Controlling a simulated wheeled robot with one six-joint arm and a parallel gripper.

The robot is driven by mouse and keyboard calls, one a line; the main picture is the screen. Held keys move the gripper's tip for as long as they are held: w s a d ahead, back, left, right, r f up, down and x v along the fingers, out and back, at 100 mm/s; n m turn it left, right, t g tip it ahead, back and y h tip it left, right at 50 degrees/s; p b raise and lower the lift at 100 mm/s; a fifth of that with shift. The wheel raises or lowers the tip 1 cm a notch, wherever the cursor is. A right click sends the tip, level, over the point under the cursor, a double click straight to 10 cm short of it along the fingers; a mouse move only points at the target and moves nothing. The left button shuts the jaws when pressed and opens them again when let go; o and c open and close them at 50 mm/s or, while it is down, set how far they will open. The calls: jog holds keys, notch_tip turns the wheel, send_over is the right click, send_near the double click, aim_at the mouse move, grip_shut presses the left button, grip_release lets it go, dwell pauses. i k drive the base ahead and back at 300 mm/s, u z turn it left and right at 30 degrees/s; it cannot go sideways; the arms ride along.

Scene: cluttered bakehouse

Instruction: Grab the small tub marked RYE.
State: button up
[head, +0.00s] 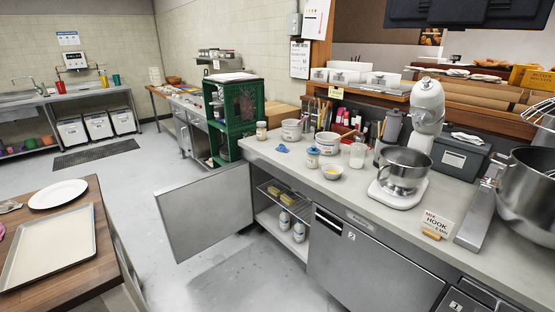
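No label reading RYE is legible from here, so I cannot tell which container is the RYE tub. On the counter stand two white labelled tubs, one farther back (291,131) and one nearer (327,143). Two white canisters (299,232) stand low in the open cupboard. White bins (382,79) line the shelf above. My gripper is not in view.
The cupboard door (205,208) stands open into the floor space. A stand mixer (403,160) and a large steel bowl (526,190) fill the right of the counter (345,192). A wooden table with a tray (50,248) is at left. The floor (130,182) between is clear.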

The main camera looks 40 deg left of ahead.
aim_at(312, 158)
jog(key=u, duration=1.15)
jog(key=k, duration=1)
jog(key=u, duration=0.75)
jog(key=i, duration=4.6)
jog(key=z, duration=2.25)
